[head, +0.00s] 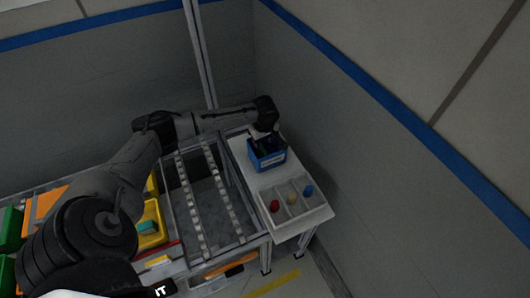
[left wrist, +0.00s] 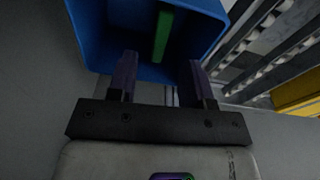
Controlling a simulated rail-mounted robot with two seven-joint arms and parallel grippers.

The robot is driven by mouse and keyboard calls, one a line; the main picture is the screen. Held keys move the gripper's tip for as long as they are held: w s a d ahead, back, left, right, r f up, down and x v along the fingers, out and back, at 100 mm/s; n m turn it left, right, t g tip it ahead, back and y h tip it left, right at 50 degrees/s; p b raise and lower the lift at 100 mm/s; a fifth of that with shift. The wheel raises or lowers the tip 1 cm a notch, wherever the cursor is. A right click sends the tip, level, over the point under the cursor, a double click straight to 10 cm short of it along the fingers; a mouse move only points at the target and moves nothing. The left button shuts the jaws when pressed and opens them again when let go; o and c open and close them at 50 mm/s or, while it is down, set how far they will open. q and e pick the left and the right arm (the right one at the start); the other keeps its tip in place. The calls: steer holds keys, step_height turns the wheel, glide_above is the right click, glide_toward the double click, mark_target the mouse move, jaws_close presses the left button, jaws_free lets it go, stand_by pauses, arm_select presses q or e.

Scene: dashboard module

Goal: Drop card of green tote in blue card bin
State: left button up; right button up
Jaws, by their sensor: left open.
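The blue card bin (head: 268,162) stands on the white side table. It also shows in the left wrist view (left wrist: 92,28), with its opening facing the camera. A thin green card (left wrist: 163,34) is inside the bin, apart from the fingers. My left gripper (head: 263,138) is at the bin's top; in the left wrist view its two dark fingers (left wrist: 158,62) are spread with nothing between them. Green totes (head: 11,228) stand at the far left in the head view, partly cut off and partly behind my arm. My right gripper is not in view.
The white side table (head: 260,183) also holds a tray (head: 293,202) with a red, a tan and a blue ball. Roller rails (head: 217,190) run left of the table. Yellow bins (head: 150,238) and orange bins (head: 45,203) are further left. Grey walls stand behind and right.

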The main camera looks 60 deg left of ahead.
arm_select(q)
step_height(320, 180, up, 12)
steer(key=d+p, duration=0.1)
steer(key=shift+d+p, duration=0.2)
steer(key=shift+p, duration=0.15)
steer(key=shift+f, duration=0.15)
stand_by(0.5)
